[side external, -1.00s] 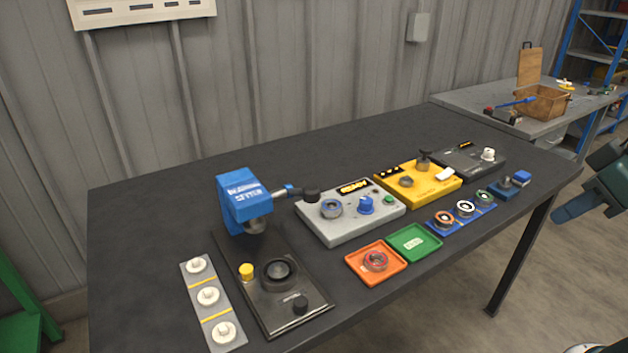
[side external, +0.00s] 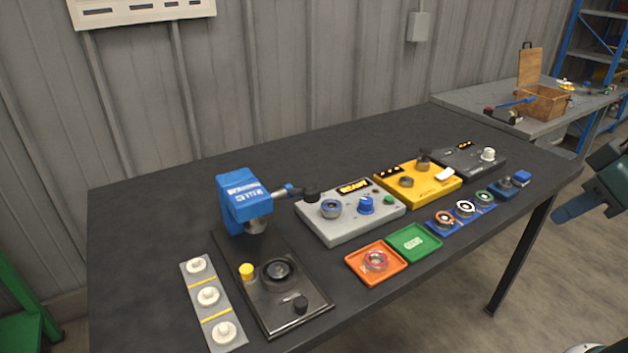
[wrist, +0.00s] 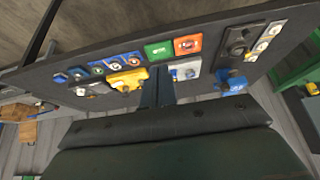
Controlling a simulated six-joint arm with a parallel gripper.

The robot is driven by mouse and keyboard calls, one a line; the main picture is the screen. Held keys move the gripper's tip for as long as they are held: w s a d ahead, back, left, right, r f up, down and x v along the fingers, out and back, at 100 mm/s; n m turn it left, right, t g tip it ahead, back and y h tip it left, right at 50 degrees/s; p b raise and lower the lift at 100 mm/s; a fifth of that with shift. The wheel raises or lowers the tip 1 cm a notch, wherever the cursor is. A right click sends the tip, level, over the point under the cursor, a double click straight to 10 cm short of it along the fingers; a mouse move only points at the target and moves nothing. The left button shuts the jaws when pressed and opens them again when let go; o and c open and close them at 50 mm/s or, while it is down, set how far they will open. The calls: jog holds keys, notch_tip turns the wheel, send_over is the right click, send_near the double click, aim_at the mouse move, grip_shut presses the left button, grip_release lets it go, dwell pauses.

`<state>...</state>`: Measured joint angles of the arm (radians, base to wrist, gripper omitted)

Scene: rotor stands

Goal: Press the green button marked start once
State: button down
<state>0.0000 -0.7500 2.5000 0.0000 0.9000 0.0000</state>
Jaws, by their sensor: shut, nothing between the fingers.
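A small green button (side external: 388,199) sits at the right end of the top of a grey control box (side external: 345,228). Its marking is too small to read. The box also carries a round metal ring holder, a blue knob (side external: 366,204) and a small lit display (side external: 354,187). My gripper (side external: 562,212) is at the right edge of the side view, off the table and well apart from the button. In the wrist view my gripper (wrist: 158,74) has its fingers together and empty. The grey box (wrist: 186,71) shows there just beyond the fingers; the button is not clear there.
A yellow box (side external: 430,190) and a dark box (side external: 468,163) stand right of the grey box. Orange (side external: 356,271) and green (side external: 428,251) trays lie in front. A blue-headed press (side external: 240,200) stands left, its arm reaching near the box. The table's back is clear.

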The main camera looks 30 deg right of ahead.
jog(key=shift+w, duration=0.1)
dwell(0.5)
jog(key=m+t+y, duration=0.1)
jog(key=m+t, duration=0.3)
jog(key=m, duration=0.4)
send_over(392, 200)
notch_tip(392, 200, down, 11)
jog(key=shift+f, duration=0.2)
jog(key=shift+f, duration=4.2)
jog(key=shift+f, duration=0.65)
